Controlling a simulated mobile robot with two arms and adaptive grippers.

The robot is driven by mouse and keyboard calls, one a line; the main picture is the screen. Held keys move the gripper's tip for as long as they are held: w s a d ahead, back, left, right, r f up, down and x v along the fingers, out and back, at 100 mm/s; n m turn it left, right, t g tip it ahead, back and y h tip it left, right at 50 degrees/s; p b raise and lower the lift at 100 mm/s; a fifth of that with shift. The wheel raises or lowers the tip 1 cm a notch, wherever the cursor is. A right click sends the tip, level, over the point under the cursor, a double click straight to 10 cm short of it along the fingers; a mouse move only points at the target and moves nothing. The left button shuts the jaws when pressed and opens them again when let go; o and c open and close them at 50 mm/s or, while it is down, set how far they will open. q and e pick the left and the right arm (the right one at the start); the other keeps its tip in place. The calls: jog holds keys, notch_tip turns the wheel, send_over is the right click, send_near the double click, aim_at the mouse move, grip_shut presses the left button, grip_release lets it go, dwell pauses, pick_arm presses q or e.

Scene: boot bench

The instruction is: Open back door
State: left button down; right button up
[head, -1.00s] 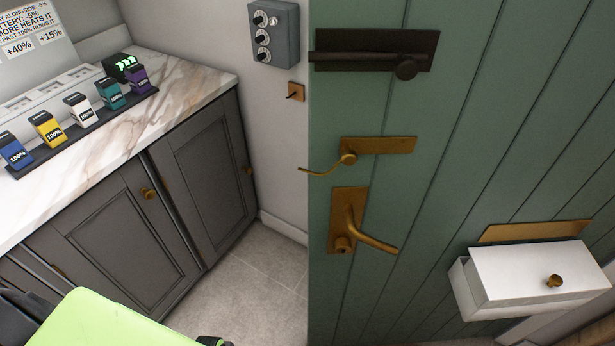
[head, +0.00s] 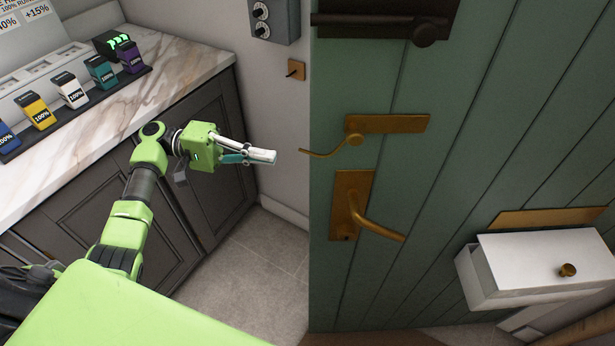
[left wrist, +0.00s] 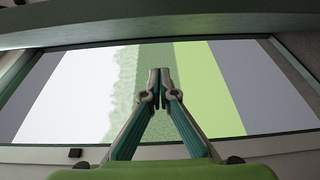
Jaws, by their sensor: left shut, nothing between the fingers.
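The green plank door (head: 455,130) fills the right side of the head view. It carries a brass lever handle (head: 375,222) on a backplate, a brass hook latch (head: 335,149) above it, and a dark bolt (head: 385,22) at the top. The hook's tip sticks out past the door's left edge. My left gripper (head: 274,157) is shut and empty, pointing right, left of the hook's tip and apart from it in the picture. Its closed fingers also show in the left wrist view (left wrist: 160,75). My right gripper is not in view.
A small brass plate (head: 296,69) and a grey box with dials (head: 275,18) are on the wall. A white box (head: 535,268) is on the door, lower right. A marble counter (head: 180,85) with dark cabinets and several colored blocks stands left.

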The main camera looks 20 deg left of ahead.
pick_arm(q)
jog(key=s+d+p, duration=0.2)
jog(key=d+p, duration=0.4)
jog(key=d, duration=0.5)
jog(key=shift+s+r, duration=0.4)
jog(key=shift+r, duration=0.05)
jog(key=shift+d, duration=0.1)
jog(key=shift+s, duration=0.1)
